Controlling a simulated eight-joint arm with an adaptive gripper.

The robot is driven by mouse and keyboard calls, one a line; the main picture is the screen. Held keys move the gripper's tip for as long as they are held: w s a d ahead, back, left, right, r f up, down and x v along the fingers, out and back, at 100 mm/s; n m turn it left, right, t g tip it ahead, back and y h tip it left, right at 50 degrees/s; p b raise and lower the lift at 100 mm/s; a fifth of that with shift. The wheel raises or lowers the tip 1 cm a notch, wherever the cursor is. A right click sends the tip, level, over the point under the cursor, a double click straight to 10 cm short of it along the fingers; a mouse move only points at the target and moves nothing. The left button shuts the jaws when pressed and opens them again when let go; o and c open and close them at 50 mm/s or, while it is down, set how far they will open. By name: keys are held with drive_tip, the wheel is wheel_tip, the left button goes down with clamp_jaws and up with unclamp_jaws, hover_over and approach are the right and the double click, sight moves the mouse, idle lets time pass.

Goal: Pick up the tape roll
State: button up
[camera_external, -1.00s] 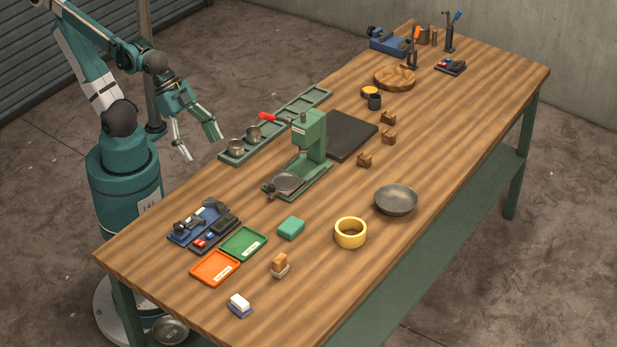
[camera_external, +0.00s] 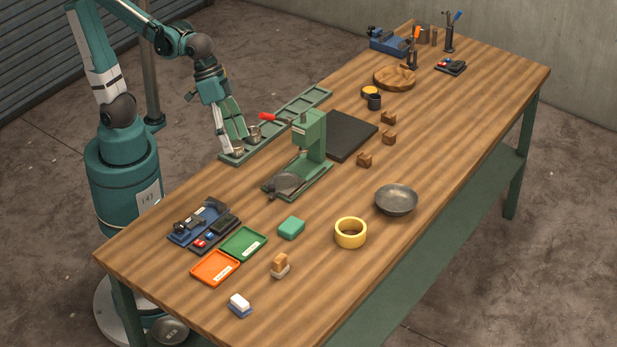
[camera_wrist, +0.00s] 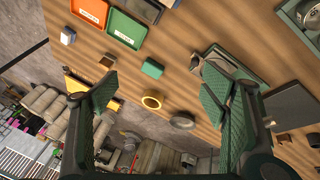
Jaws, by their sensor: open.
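The tape roll (camera_external: 350,233) is a yellow ring lying flat on the wooden table, near its front edge and left of a grey metal bowl (camera_external: 396,199). It also shows small near the middle of the wrist view (camera_wrist: 152,101). My gripper (camera_external: 236,146) is over the far left side of the table, by the green tray with metal cups, well apart from the tape roll. In the wrist view its two green fingers (camera_wrist: 158,92) are spread wide with nothing held between them.
A green press (camera_external: 310,140) with a red handle stands between my gripper and the tape roll. A teal block (camera_external: 291,228), a small brush (camera_external: 280,265), and orange (camera_external: 214,267) and green (camera_external: 243,243) trays lie left of the roll. Bare wood surrounds the roll.

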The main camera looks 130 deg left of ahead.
drive_tip(key=w+a+r+n+g+p, duration=0.1)
drive_tip(key=w+a+n+p, duration=0.2)
drive_tip(key=w, duration=0.8)
drive_tip(key=n+g+h+p, duration=0.3)
drive_tip(key=n+p, duration=0.4)
drive_tip(key=n, duration=0.4)
approach(351, 226)
drive_tip(key=shift+x, duration=1)
drive_tip(key=shift+w+f+n, duration=0.15)
drive_tip(key=shift+f+n, duration=0.15)
drive_tip(key=shift+f, duration=0.1)
drive_tip(key=shift+h, duration=0.3)
drive_tip(key=shift+x, duration=1.3)
